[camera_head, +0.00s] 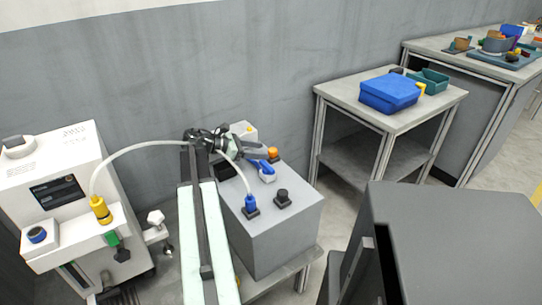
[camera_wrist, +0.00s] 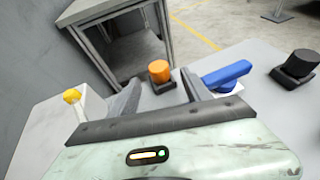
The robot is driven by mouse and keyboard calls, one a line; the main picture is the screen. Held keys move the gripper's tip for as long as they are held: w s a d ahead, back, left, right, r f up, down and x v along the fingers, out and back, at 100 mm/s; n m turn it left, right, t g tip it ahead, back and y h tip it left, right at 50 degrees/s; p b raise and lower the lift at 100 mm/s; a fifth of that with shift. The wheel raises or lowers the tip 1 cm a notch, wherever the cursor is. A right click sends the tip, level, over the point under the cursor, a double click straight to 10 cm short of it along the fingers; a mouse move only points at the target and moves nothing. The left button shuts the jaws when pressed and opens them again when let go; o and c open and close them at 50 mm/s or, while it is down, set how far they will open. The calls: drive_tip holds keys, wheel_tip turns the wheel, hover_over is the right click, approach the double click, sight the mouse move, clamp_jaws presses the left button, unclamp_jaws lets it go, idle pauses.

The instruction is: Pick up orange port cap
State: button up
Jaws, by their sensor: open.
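The orange port cap (camera_wrist: 159,70) sits upright on a dark base on top of a grey box. In the wrist view it stands just beyond and between my two fingertips. In the head view the orange cap (camera_head: 273,153) shows at the far edge of the box, just right of my gripper (camera_head: 262,153). My gripper (camera_wrist: 162,93) is open, with its dark fingers spread and nothing between them. The fingers look apart from the cap; whether they overlap its height cannot be told.
A blue lever valve (camera_wrist: 228,76) stands close right of the cap, near the right finger. A black cap (camera_wrist: 298,66) is further right. A yellow knob (camera_wrist: 72,96) is at left. A hose with a blue connector (camera_head: 250,203) rises from the grey box (camera_head: 285,235).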

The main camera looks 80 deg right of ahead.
drive_tip(key=b+x, duration=0.1)
drive_tip(key=x, duration=0.3)
drive_tip(key=shift+f, duration=0.15)
clamp_jaws()
wheel_tip(320, 180, up, 10)
drive_tip(key=p, duration=1)
